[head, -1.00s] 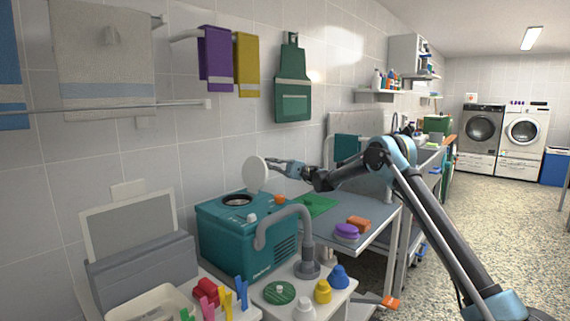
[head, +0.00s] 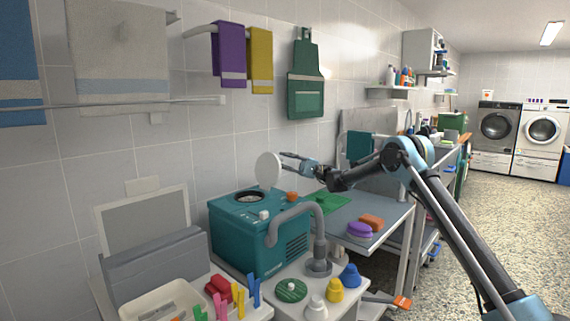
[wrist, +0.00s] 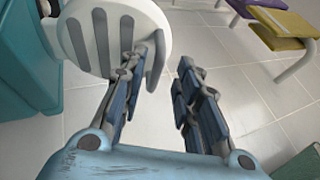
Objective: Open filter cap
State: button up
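The white round filter cap (head: 269,170) stands upright above the round dark opening (head: 248,196) on top of the teal machine (head: 238,233). In the wrist view the cap (wrist: 88,38) shows grey slots and fills the upper left. My gripper (head: 292,162) is just right of the cap in the head view. In the wrist view my gripper (wrist: 164,72) has its fingers apart with nothing between them. The left finger overlaps the cap's edge; I cannot tell if it touches. The cap's hinge is not clearly visible.
A grey curved tap (head: 318,240) stands in front of the machine. Purple (head: 359,229) and orange (head: 371,220) items lie on the bench to the right. Purple (head: 230,55) and yellow (head: 260,60) towels hang on the wall behind. Open floor lies at the right.

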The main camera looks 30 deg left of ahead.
jog(key=v, duration=1.2)
jog(key=shift+f, duration=0.15)
